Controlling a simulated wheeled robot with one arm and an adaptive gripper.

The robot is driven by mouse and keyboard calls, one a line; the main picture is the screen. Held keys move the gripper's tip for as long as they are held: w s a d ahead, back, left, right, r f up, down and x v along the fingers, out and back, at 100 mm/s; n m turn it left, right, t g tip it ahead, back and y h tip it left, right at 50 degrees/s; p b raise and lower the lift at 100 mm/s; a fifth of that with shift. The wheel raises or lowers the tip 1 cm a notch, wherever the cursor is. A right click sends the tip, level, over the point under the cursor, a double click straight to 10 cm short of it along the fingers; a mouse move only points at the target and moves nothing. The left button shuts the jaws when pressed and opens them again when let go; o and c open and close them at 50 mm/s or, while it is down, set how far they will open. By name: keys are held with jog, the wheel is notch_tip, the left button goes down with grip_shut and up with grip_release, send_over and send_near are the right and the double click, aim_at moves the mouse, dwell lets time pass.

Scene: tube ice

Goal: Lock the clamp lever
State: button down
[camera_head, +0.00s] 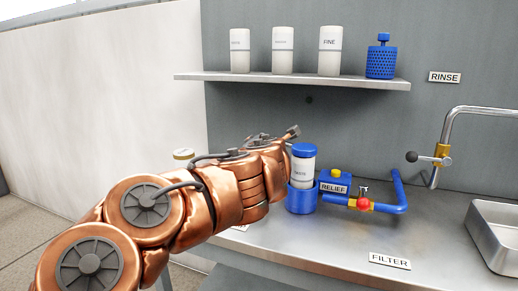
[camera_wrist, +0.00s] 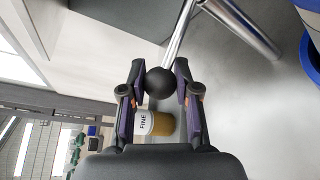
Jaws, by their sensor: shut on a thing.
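My gripper (camera_wrist: 160,84) is shut on a black ball knob (camera_wrist: 161,82), which sits between its two fingertips in the wrist view. A shiny metal rod (camera_wrist: 179,32) runs up from beside the knob and looks like the clamp lever's arm. In the head view my copper arm reaches to the left side of the blue filter housing (camera_head: 301,202), which holds a white canister with a blue cap (camera_head: 303,167). My arm hides the knob and most of my gripper there, so the lever's angle cannot be told.
A blue RELIEF block (camera_head: 335,182) and a blue pipe with a red-knobbed valve (camera_head: 363,204) stand right of the housing. A faucet (camera_head: 441,150) and sink (camera_head: 495,235) are farther right. A shelf (camera_head: 300,78) holds white canisters. The front counter is clear around the FILTER label (camera_head: 389,261).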

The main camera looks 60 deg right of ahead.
jog(key=shift+s+f, duration=0.1)
dwell(0.4)
jog(key=c, duration=0.8)
grip_release()
jog(key=shift+v, duration=6.05)
